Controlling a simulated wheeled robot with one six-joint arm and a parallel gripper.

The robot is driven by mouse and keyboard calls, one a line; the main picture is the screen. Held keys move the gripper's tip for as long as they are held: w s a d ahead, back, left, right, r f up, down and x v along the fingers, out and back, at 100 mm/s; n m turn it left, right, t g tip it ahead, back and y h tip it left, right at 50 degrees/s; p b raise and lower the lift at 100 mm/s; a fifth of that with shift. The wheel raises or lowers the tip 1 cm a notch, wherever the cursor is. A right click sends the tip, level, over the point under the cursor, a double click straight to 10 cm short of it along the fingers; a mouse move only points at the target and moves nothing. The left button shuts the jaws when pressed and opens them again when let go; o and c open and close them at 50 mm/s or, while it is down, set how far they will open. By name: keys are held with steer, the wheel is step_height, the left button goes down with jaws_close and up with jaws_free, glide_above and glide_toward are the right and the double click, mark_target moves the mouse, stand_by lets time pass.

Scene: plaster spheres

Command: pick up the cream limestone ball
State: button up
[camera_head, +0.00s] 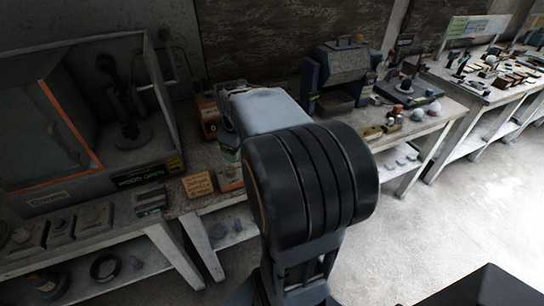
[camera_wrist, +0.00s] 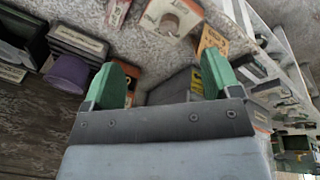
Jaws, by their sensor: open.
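My gripper (camera_wrist: 165,80) shows in the wrist view with two green fingers spread apart and nothing between them. It faces the bench clutter, and I make out no ball near the fingers. In the head view my own arm fills the middle and hides part of the bench; the gripper is not clear there. A small pale ball (camera_head: 418,115) sits near the right front of the middle bench. Another pale ball (camera_head: 490,59) is on the far right bench. I cannot tell which is the cream limestone ball.
A grey cabinet with an orange-edged door (camera_head: 60,140) stands at left. A dark machine (camera_head: 340,75) stands at the back of the middle bench. In the wrist view, a purple pot (camera_wrist: 68,73) and several boxes lie around the fingers. Open concrete floor (camera_head: 460,235) is at right.

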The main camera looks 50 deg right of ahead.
steer(key=d+f+n+g, duration=0.1)
steer(key=d+f+n, duration=0.15)
steer(key=d, duration=1.15)
steer(key=d+f, duration=0.1)
steer(key=f, duration=0.4)
steer(key=w+d+f, duration=0.1)
steer(key=f, duration=0.1)
steer(key=shift+d+f, duration=0.25)
steer(key=shift+d, duration=0.1)
steer(key=shift+w+d+f+p, duration=0.1)
steer(key=shift+d+f, duration=0.1)
steer(key=shift+f, duration=0.8)
steer(key=shift+w+d+f+p, duration=0.1)
steer(key=shift+d+f, duration=0.05)
steer(key=shift+f, duration=0.85)
steer(key=shift+w+d+f+p, duration=0.1)
steer(key=shift+d+f, duration=0.1)
steer(key=shift+f, duration=0.8)
steer(key=c, duration=1.1)
steer(key=shift+r, duration=0.15)
